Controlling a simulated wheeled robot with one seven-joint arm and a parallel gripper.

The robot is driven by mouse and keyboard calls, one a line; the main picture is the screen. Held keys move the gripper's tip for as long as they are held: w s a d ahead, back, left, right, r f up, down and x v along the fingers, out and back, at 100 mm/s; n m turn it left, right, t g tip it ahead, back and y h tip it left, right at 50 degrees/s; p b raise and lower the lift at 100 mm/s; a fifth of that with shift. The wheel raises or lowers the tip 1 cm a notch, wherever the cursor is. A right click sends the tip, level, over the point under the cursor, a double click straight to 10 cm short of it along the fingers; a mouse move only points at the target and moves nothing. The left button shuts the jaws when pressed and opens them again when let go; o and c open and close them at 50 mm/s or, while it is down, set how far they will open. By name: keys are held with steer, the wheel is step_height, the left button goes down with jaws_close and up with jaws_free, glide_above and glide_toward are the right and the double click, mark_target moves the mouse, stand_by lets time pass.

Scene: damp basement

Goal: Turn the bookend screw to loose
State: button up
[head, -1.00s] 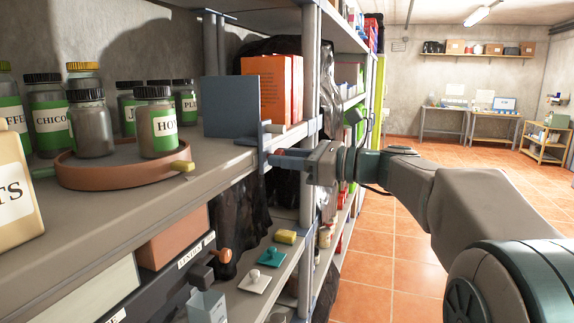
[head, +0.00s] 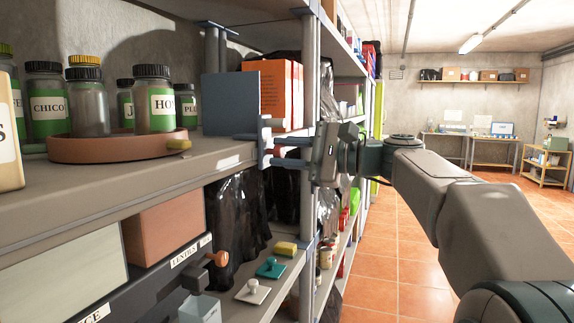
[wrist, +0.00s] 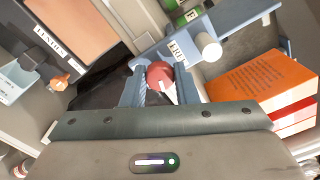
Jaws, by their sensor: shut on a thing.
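The bookend (head: 231,103) is a blue-grey upright plate on the shelf, beside orange books (head: 272,88). Its screw shows in the wrist view as a round red knob (wrist: 160,75) with a pale pointer mark, below the bookend's blue bar (wrist: 240,22). My gripper (head: 276,152) is at the shelf's front edge. In the wrist view its two blue fingers (wrist: 160,90) are shut on the knob, one on each side. A small label with partly readable letters sits on the bar just above the knob. In the head view the fingers hide much of the knob.
A pale peg (wrist: 208,46) sticks out close to the fingers. A round brown tray (head: 120,148) with labelled jars stands left on the shelf. Knobs and a yellow block (head: 286,248) lie on the shelf below. The tiled floor at right is clear.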

steer(key=n+b, duration=0.1)
steer(key=n, duration=0.1)
steer(key=n+b, duration=0.3)
steer(key=shift+f+n, duration=0.25)
steer(key=shift+n, duration=0.05)
steer(key=n+b, duration=0.3)
steer(key=n, duration=0.2)
steer(key=shift+n, duration=0.3)
steer(key=n+b, duration=0.3)
steer(key=n, duration=0.2)
steer(key=shift+b, duration=0.35)
steer(key=n+b, duration=0.2)
steer(key=n, duration=0.3)
steer(key=shift+r, duration=0.1)
steer(key=shift+n, duration=0.3)
steer(key=o, duration=1)
steer(key=shift+r, duration=0.1)
steer(key=shift+d, duration=0.1)
